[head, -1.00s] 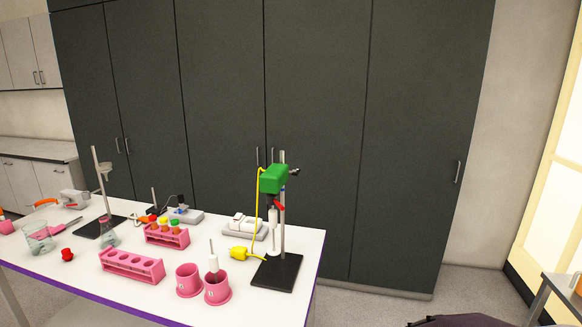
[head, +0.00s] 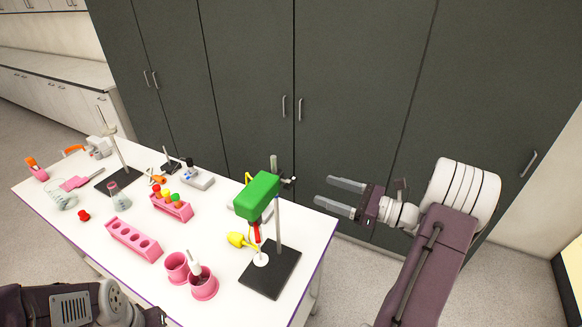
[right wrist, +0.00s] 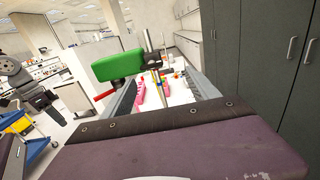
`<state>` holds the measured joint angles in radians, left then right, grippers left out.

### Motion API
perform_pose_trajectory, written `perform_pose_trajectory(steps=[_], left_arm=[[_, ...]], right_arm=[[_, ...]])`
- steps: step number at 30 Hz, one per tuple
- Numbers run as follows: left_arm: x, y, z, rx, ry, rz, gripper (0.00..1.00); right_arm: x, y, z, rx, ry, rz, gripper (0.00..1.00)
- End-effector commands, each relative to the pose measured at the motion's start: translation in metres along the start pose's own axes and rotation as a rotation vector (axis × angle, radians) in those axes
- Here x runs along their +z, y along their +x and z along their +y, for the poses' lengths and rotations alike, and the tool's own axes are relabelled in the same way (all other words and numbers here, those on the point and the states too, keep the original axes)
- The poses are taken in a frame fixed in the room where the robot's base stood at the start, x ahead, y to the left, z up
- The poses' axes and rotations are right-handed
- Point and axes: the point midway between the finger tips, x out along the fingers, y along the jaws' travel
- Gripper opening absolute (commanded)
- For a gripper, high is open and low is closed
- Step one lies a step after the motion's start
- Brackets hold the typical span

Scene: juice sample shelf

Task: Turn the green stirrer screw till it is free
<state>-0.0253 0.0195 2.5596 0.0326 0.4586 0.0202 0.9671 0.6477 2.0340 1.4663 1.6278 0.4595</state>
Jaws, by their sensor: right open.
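The green stirrer head (head: 258,198) is on an upright rod (head: 278,225) above a black base plate (head: 270,270) at the table's right end. A small dark screw (head: 290,181) sticks out to the right near the rod's top. My right gripper (head: 324,191) is open and empty, its fingers pointing left at the screw, with a gap between them. In the right wrist view the green head (right wrist: 118,65) is at upper left, and the rod shows between the open fingers (right wrist: 162,72). My left arm shows at the bottom left; its fingers are out of frame.
Pink beakers (head: 203,284), a yellow bulb (head: 237,239) and a pink tube rack (head: 134,240) stand left of the stirrer. Another rack with coloured caps (head: 172,207) is behind. Dark cabinets (head: 350,100) close the back. The space right of the table is free floor.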

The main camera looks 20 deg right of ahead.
Motion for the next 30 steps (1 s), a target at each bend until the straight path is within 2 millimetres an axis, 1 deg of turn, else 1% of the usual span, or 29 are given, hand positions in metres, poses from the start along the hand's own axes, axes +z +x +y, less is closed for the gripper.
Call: perform_pose_trajectory(steps=[2, 4, 9, 12, 15, 18, 25, 26, 27, 29, 30], left_arm=[[0.000, -0.003, 0.000, 0.000, 0.000, -0.001, 0.36], [-0.001, -0.009, 0.000, 0.000, -0.001, -0.001, 0.36], [-0.002, -0.026, 0.000, 0.000, -0.001, 0.000, 0.36], [-0.003, -0.033, 0.001, 0.000, 0.000, 0.000, 0.36], [-0.004, -0.037, 0.001, 0.000, 0.000, 0.000, 0.36], [-0.004, -0.039, 0.001, 0.000, 0.000, 0.000, 0.36], [-0.004, -0.038, 0.001, 0.000, 0.000, 0.000, 0.36], [-0.004, -0.038, 0.001, 0.000, 0.000, 0.000, 0.36], [-0.004, -0.038, 0.001, 0.000, 0.000, 0.000, 0.36], [-0.004, -0.038, 0.001, 0.000, 0.000, 0.000, 0.36], [-0.004, -0.038, 0.001, 0.000, 0.000, 0.000, 0.36]], right_arm=[[0.001, 0.006, 0.001, 0.005, 0.000, 0.001, 0.69], [0.002, 0.017, 0.002, 0.008, 0.002, 0.001, 0.69], [0.003, 0.054, 0.003, 0.009, 0.001, 0.004, 0.69], [0.002, 0.072, 0.003, 0.009, 0.001, 0.004, 0.69], [0.001, 0.085, 0.002, 0.007, 0.000, 0.004, 0.69], [-0.001, 0.091, 0.002, 0.006, -0.001, 0.004, 0.69], [-0.002, 0.092, 0.002, 0.005, -0.002, 0.005, 0.69], [-0.002, 0.092, 0.002, 0.005, -0.002, 0.005, 0.64], [-0.002, 0.091, 0.002, 0.005, -0.002, 0.005, 0.52], [-0.002, 0.091, 0.002, 0.005, -0.002, 0.005, 0.36], [-0.002, 0.091, 0.002, 0.006, -0.002, 0.005, 0.25]])
